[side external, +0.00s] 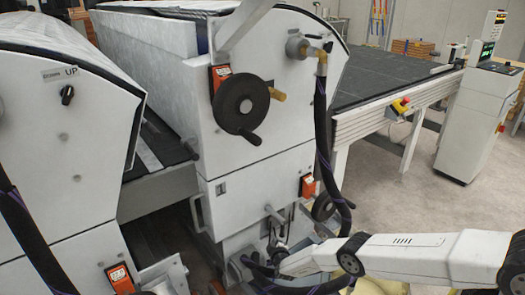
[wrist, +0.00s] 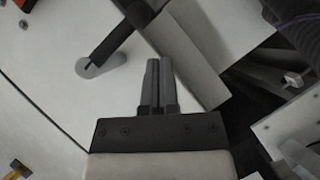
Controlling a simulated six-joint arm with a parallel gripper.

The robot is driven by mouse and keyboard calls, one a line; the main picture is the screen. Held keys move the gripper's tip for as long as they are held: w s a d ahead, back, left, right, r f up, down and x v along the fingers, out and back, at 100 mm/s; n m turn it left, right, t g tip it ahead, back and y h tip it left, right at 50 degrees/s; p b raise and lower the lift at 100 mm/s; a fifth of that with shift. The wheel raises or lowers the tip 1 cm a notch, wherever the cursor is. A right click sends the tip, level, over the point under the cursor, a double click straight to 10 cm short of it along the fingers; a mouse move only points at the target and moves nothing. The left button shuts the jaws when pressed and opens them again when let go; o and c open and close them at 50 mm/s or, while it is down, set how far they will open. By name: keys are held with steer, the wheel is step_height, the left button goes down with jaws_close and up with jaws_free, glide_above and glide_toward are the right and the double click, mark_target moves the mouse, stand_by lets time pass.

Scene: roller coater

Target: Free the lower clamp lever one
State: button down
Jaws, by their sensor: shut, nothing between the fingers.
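A lever with a black bar handle (wrist: 117,34) on a round grey pivot lies against the white machine panel in the wrist view. I cannot tell for certain that it is lower clamp lever one. My gripper (wrist: 158,64) is shut and empty, with its two grey fingers together. In the wrist picture its tips appear below and right of the lever handle, with a visible gap. In the side external view my arm reaches in from the lower right to the base of the near coater stand, where small levers (side external: 274,214) show. Dark hoses and parts there make the fingertips hard to make out.
A black handwheel (side external: 241,104) and a smaller lower wheel (side external: 323,207) stick out from the coater. A dark hose (side external: 322,130) hangs down the coater's right side near my arm. A conveyor table (side external: 372,78) and a control cabinet (side external: 470,120) stand behind, with open floor between.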

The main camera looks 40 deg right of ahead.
steer(key=s+a, duration=0.6)
steer(key=s, duration=0.2)
steer(key=shift+s+a, duration=0.25)
steer(key=shift+a, duration=0.1)
stand_by(0.3)
steer(key=shift+r, duration=0.1)
steer(key=w+a+r+m+g+y, duration=0.1)
steer(key=w+r+y, duration=0.15)
steer(key=r, duration=0.35)
steer(key=w+a+r+y, duration=0.1)
steer(key=w+r, duration=0.2)
steer(key=r, duration=0.2)
step_height(320, 180, up, 12)
steer(key=s+m+g+y, duration=0.2)
steer(key=s+d+r+m+g, duration=0.1)
steer(key=s+r+g, duration=0.1)
steer(key=s+r, duration=0.3)
steer(key=s+d+r+m+g+y, duration=0.1)
steer(key=s+r, duration=0.4)
steer(key=s, duration=0.8)
steer(key=s+d+r+m+g, duration=0.1)
steer(key=s+r, duration=0.4)
steer(key=s, duration=0.5)
steer(key=d+g, duration=0.1)
steer(key=g, duration=0.1)
steer(key=shift+d+r+g, duration=0.15)
steer(key=shift+r+g, duration=0.2)
steer(key=shift+g, duration=0.05)
